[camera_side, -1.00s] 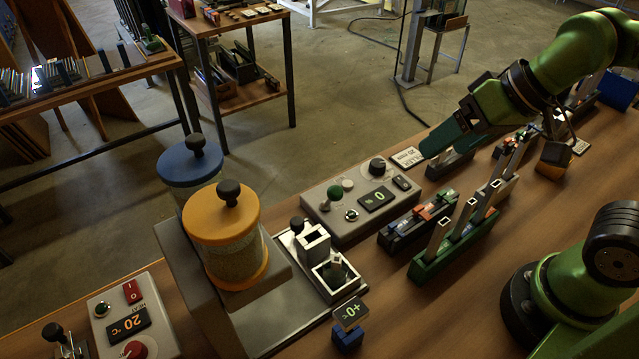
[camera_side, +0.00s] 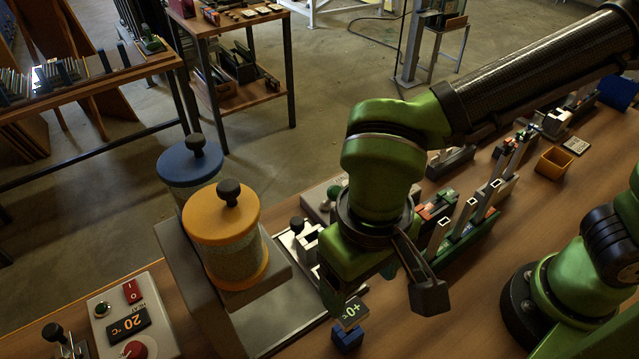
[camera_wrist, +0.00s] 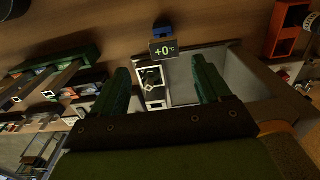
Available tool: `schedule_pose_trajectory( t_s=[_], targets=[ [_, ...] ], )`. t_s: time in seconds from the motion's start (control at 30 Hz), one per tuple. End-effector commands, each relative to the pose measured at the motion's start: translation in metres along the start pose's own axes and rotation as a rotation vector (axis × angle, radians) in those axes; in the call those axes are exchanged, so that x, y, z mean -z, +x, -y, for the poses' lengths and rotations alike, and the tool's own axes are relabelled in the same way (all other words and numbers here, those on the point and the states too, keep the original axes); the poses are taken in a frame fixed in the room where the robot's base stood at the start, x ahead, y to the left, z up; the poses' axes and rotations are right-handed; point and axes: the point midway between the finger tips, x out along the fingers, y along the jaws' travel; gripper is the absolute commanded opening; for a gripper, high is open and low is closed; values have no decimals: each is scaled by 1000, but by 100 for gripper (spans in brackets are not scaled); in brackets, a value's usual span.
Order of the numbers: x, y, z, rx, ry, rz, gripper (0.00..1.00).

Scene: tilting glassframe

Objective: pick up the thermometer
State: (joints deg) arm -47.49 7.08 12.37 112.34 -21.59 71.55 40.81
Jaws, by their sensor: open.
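The thermometer is a small dark display reading +0 °C (camera_side: 351,313) on a blue stand (camera_side: 347,338), upright on the wooden bench in the side view. In the wrist view the display (camera_wrist: 162,50) and its blue stand (camera_wrist: 163,30) are at the top centre, just beyond the gap between my fingers. My gripper (camera_side: 335,292) is just behind and above the thermometer in the side view. In the wrist view my gripper (camera_wrist: 161,72) shows two green fingers spread apart with nothing between them. It is open and not touching the thermometer, as far as I can see.
Jars with an orange lid (camera_side: 221,213) and a blue lid (camera_side: 190,160) stand left of my gripper. A green rack (camera_side: 462,246) stands to the right. A heater control box (camera_side: 129,318) is at lower left. An orange bin (camera_side: 553,163) is far right. Bare bench lies right of the thermometer.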

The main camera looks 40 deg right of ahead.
Motion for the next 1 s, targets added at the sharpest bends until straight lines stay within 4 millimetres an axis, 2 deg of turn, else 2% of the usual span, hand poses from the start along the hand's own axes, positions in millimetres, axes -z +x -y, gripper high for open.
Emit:
schedule_pose_trajectory(
  t_s=[0.1,0.2,0.47,0.7,0.83,1.0],
  targets=[
    [-1,26,-1,-4,0,4,77],
    [0,41,0,-3,0,2,77],
    [0,60,2,-1,0,2,77],
    [2,95,6,-2,-1,2,77],
    [2,104,6,0,1,0,77],
    [2,104,6,2,1,0,77]
  ],
)
